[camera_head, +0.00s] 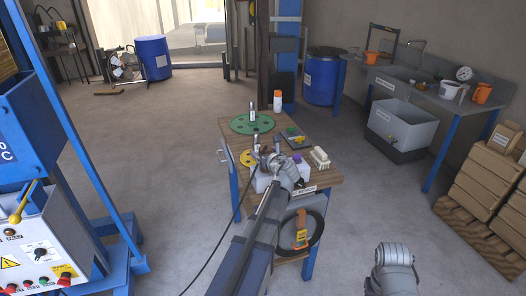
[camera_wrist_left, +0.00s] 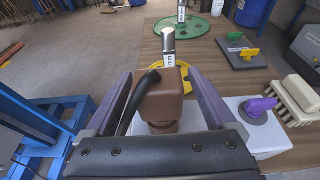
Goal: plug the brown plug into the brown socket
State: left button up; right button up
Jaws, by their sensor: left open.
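The gripper is open, with a gap between each finger and the plug. A narrower brown round part (camera_wrist_left: 163,127) shows directly below the block, against a white box. I cannot tell whether this is the brown socket or part of the plug. My right gripper does not show.
A purple connector (camera_wrist_left: 260,107) sits on the white box to the right, beside a brush (camera_wrist_left: 296,98). A green disc (camera_head: 252,123), a yellow disc (camera_wrist_left: 176,80) and a silver cylinder (camera_wrist_left: 168,45) stand behind on the wooden table (camera_head: 231,131). The cable (camera_head: 236,215) hangs to the floor.

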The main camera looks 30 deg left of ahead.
pick_arm(q)
jog(key=p+v, duration=0.1)
jog(key=v, duration=0.5)
jog(key=shift+s+d+p, duration=0.2)
jog(key=shift+d+p, duration=0.05)
jog(key=shift+p, duration=0.1)
jog(key=shift+r, duration=0.1)
dwell(0.4)
jog(key=s+d+f+n+g+h, duration=0.3)
jog(key=s+d+n, duration=0.4)
jog(key=d, duration=0.4)
jog(key=s+d+f+n+g+h+p, duration=0.1)
jog(key=s+d+f+n+g+h, duration=0.2)
jog(key=s+d+f+n, duration=0.3)
jog(key=s+d+f+n+g+h+p, duration=0.1)
jog(key=s+d+f+n+g+h, duration=0.2)
jog(key=s+d+n, duration=0.6)
jog(key=s+d+f, duration=0.1)
jog(key=s+d, duration=0.1)
jog(key=d, duration=0.5)
jog(key=shift+s+d+f+g+h, duration=0.2)
jog(key=shift+s+d+g+h, duration=0.05)
jog(key=shift+d+g+h, duration=0.15)
